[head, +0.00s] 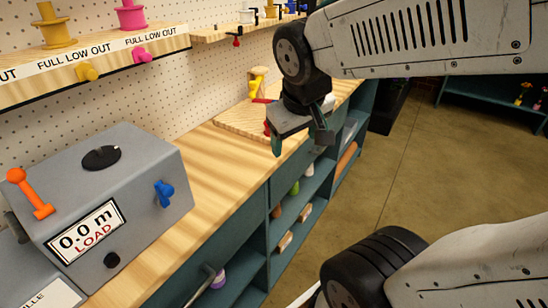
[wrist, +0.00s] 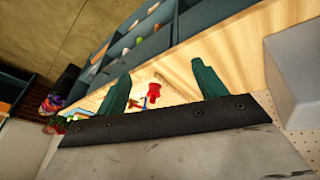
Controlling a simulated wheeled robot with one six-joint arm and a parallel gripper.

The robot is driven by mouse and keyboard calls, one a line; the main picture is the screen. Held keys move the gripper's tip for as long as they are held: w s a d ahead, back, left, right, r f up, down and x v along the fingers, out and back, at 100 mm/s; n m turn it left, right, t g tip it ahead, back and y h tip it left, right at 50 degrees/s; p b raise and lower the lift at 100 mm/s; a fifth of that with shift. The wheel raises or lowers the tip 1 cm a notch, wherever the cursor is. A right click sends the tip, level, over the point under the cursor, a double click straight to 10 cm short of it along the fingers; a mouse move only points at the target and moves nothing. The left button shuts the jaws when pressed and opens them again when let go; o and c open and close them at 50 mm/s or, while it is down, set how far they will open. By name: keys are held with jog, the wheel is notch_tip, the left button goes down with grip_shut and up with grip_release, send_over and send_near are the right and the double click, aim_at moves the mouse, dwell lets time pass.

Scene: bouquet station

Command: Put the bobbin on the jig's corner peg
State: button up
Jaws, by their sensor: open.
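My gripper (head: 298,142) is open over the bench beside the wooden board. Its two green fingers (wrist: 163,85) are apart in the wrist view, with nothing clearly gripped between them. A small red spool-like piece (wrist: 153,89) shows beyond the fingers, between them in the picture; I cannot tell for sure that it is the bobbin. A light wooden board (head: 234,123), perhaps the jig, lies on the bench against the pegboard. A yellow piece (head: 257,80) stands at its back. My gripper hides part of the board, and I cannot make out the corner peg.
A grey metering box (head: 125,185) with an orange lever, a blue knob and a "0.0 m LOAD" display stands at the left. A wall shelf (head: 110,57) holds yellow and pink spools. The bench top (head: 205,180) between box and board is clear. Open shelves (head: 290,205) lie below.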

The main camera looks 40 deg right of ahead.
jog(key=s+a+n+g+y, duration=0.1)
jog(key=s+a+g+y, duration=0.1)
jog(key=s+a, duration=0.5)
jog(key=shift+s+r, duration=0.25)
jog(key=shift+s, duration=0.6)
jog(key=shift+w, duration=0.1)
